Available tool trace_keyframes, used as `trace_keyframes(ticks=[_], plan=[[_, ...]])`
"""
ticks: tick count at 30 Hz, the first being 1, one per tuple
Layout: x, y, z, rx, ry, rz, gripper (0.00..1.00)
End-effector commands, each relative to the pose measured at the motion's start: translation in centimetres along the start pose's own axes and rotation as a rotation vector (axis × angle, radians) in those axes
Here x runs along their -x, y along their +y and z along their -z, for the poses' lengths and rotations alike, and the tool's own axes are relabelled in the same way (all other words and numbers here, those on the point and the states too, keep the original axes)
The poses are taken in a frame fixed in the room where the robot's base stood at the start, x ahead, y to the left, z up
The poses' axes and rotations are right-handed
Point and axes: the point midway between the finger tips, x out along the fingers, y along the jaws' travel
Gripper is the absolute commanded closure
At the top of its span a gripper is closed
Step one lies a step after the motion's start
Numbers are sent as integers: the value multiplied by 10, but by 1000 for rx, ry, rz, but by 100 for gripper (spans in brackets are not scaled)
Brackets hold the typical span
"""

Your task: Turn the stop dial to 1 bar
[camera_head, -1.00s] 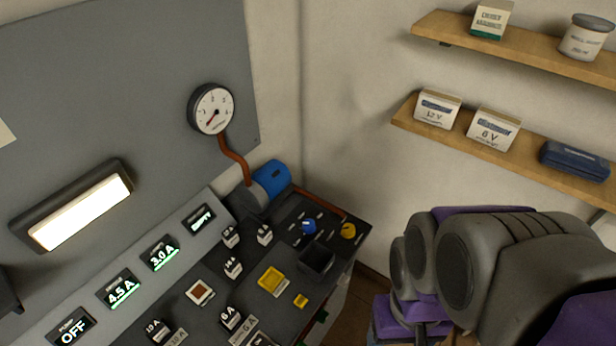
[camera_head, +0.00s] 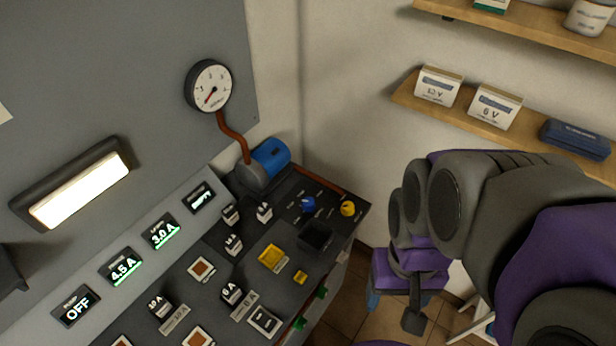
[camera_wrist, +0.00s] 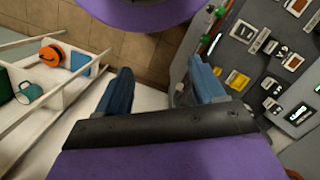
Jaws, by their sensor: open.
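A blue knob (camera_head: 308,204) and a yellow knob (camera_head: 347,208) stand at the far right end of the sloping control panel (camera_head: 215,262) in the head view. Their labels are too small to read, so I cannot tell which is the stop dial. A round white pressure gauge (camera_head: 209,86) with a red needle hangs on the grey wall board above. The needle points to the lower left. My gripper (camera_wrist: 162,88) is open and empty in the wrist view, its two blue fingers wide apart. It is beside the panel, clear of both knobs.
A blue pump (camera_head: 270,157) sits behind the panel, joined by a copper pipe to the gauge. Lit displays read OFF, 4.5 A and 3.0 A. Wall shelves (camera_head: 470,122) with boxes are at the right. A white rack (camera_wrist: 60,95) shows left in the wrist view.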

Motion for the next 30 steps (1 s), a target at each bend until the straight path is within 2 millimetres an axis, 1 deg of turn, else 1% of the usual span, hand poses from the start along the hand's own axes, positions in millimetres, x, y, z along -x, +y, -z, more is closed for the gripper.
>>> trace_keyframes(ticks=[1, 8, 9, 17, 23, 30], plan=[[4, 1, 13, -24, 4, -5, 31], [23, 3, 73, -131, 30, -26, 31], [26, 3, 84, -146, 37, -29, 31], [37, -2, 155, -231, 70, -54, 31], [38, -10, 209, -275, 94, -72, 31], [32, -30, 271, -300, 123, -82, 31]])
